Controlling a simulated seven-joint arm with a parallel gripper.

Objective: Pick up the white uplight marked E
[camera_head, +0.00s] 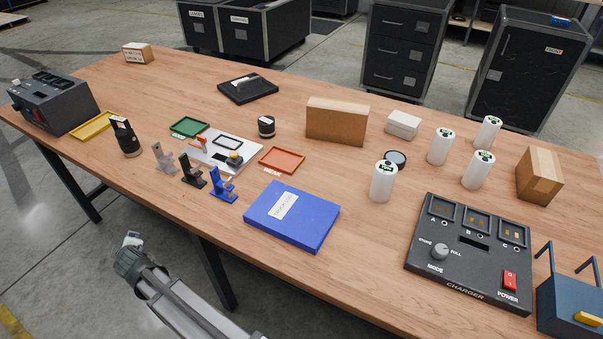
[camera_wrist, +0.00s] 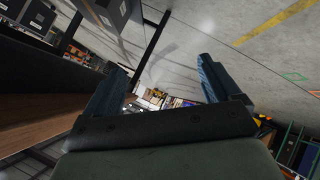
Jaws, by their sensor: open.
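Several white cylinders with dark and green marks on their tops stand upright on the right half of the table in the head view. One white uplight (camera_head: 383,181) is nearest the front. Another white uplight (camera_head: 440,147) stands behind it to the right. A third white uplight (camera_head: 478,170) is further right, and one more white uplight (camera_head: 488,132) is at the back. Their letters are too small to read, so I cannot tell which is E. My gripper (camera_wrist: 160,82) is open and empty in the wrist view. My arm is in front of the table, far from the uplights.
A dark round disc (camera_head: 395,159) lies close behind the front uplight. A cardboard box (camera_head: 539,176) and a white box (camera_head: 403,125) stand near the group. A charger (camera_head: 470,254), a blue binder (camera_head: 292,215) and a blue toolbox (camera_head: 572,303) occupy the front.

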